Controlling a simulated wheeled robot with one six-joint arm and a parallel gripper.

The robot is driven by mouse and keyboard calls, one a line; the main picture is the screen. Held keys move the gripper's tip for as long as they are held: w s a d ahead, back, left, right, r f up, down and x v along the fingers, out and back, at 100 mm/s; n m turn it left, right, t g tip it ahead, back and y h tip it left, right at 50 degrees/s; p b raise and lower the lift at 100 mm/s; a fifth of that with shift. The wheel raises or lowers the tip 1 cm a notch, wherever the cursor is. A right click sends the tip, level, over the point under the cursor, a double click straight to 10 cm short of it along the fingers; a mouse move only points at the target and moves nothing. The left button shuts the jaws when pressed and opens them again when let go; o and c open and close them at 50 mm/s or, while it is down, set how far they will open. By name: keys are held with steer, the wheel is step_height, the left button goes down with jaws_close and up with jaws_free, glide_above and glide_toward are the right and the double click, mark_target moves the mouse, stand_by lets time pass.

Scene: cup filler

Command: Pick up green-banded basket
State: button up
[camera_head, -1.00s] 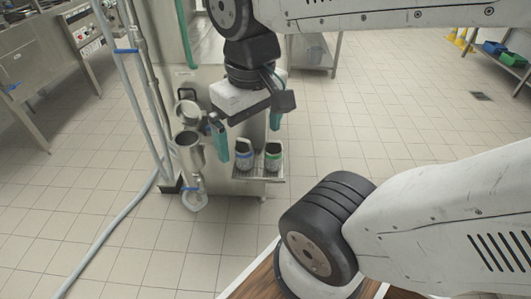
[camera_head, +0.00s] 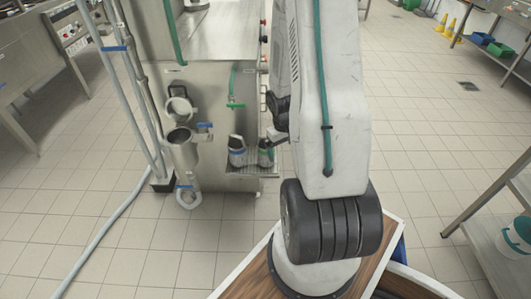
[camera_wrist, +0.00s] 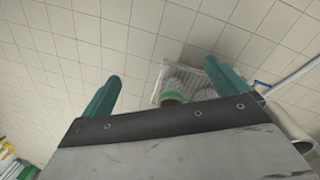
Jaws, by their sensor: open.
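The green-banded basket (camera_head: 265,153) stands upright on a small wire shelf (camera_head: 245,171) at the front of the steel machine, partly covered by my arm in the head view. The blue-banded basket (camera_head: 237,152) stands just left of it. In the wrist view the top of the green-banded basket (camera_wrist: 173,97) shows beyond the gripper body, between the two teal fingers in the picture. My gripper (camera_wrist: 162,69) is open, with nothing between its fingers. The fingers are hidden behind my arm in the head view.
A steel jug-like vessel (camera_head: 183,150) hangs left of the shelf. A grey hose (camera_head: 100,240) runs along the floor at left. Open tiled floor lies between.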

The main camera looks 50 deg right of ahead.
steer(key=w+d+f+t, duration=0.1)
steer(key=d+f+t, duration=0.2)
steer(key=f, duration=0.7)
steer(key=d+f+t, duration=0.2)
steer(key=f+t, duration=0.1)
steer(key=f, duration=0.7)
steer(key=w+r+t, duration=0.1)
steer(key=w+t, duration=0.1)
steer(key=w+d+r+n+t+h, duration=0.1)
steer(key=w+t, duration=0.2)
steer(key=w+r+n+t, duration=0.1)
steer(key=w+r+t, duration=0.1)
steer(key=shift+w+d+r+t+h, duration=0.1)
steer(key=shift+w+d+t+h, duration=0.05)
steer(key=shift+w+t+h, duration=0.2)
steer(key=shift+w+d+r+t, duration=0.1)
steer(key=shift+w+r+t, duration=0.05)
steer(key=shift+w+t, duration=0.1)
steer(key=x, duration=0.7)
steer(key=shift+d, duration=0.3)
